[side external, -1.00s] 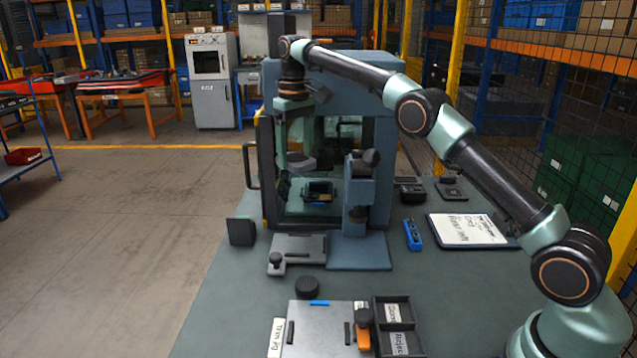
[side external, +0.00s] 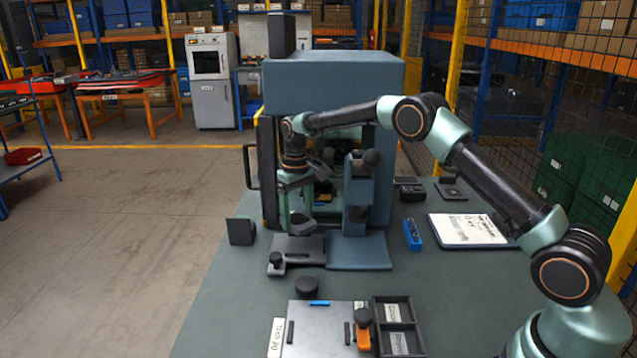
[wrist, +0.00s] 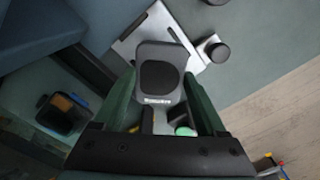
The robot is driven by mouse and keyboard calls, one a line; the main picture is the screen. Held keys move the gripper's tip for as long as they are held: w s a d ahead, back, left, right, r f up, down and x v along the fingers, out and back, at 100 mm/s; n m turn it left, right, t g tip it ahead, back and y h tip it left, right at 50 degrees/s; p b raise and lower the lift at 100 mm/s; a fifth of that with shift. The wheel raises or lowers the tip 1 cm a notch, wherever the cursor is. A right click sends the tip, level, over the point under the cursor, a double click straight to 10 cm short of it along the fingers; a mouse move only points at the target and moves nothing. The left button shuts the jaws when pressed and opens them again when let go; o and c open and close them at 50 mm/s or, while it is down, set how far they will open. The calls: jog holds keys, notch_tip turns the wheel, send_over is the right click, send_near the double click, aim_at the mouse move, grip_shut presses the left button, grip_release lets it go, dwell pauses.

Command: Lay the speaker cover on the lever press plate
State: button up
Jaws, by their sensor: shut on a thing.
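The speaker cover (wrist: 160,98) is a dark grey piece with a rounded black oval face. My gripper (wrist: 158,84) is shut on it, with a green finger on each side. In the side view my gripper (side external: 290,212) points down in front of the cabinet, and the cover (side external: 303,222) shows as a small dark shape at its fingertips, above the table. The lever press (side external: 360,190) is a blue-grey column with a black knob. Its flat blue-grey plate (side external: 360,256) looks bare, and my gripper is left of it.
A grey plate with a black knob (side external: 300,246) lies below the cover and left of the press; it also shows in the wrist view (wrist: 140,30). The blue-grey cabinet (side external: 335,85) stands behind. A trim jig (side external: 320,335) and black bins (side external: 398,318) are in front.

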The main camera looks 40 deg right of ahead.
aim_at(298, 220)
jog(key=shift+f, duration=2)
jog(key=shift+f, duration=0.15)
jog(key=shift+f, duration=0.3)
jog(key=shift+f, duration=0.15)
jog(key=o, duration=1.3)
jog(key=shift+o, duration=0.2)
notch_tip(298, 220, up, 13)
jog(key=shift+r, duration=0.15)
